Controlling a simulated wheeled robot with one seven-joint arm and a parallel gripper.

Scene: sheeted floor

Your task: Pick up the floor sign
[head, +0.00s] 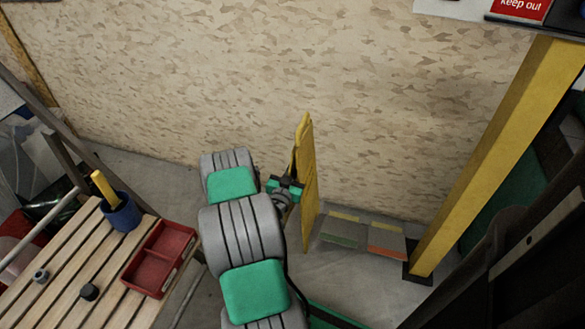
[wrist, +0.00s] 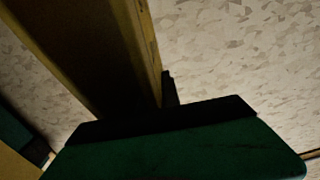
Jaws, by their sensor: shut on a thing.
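The yellow floor sign (head: 308,180) stands upright and is seen nearly edge-on in the head view, in front of the speckled board wall. My gripper (head: 287,187) is at its left side, shut on the sign; the fingertips are partly hidden by my arm. In the wrist view the sign (wrist: 88,52) is a dark panel with a yellow edge, running down to my gripper (wrist: 165,108). I cannot tell whether the sign's foot touches the floor.
A slatted wooden table (head: 75,275) at the left holds a red tray (head: 150,283) and a blue cup (head: 122,214). A yellow post (head: 490,165) stands at the right. A flat grey piece with coloured strips (head: 360,236) lies by the wall (head: 400,90).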

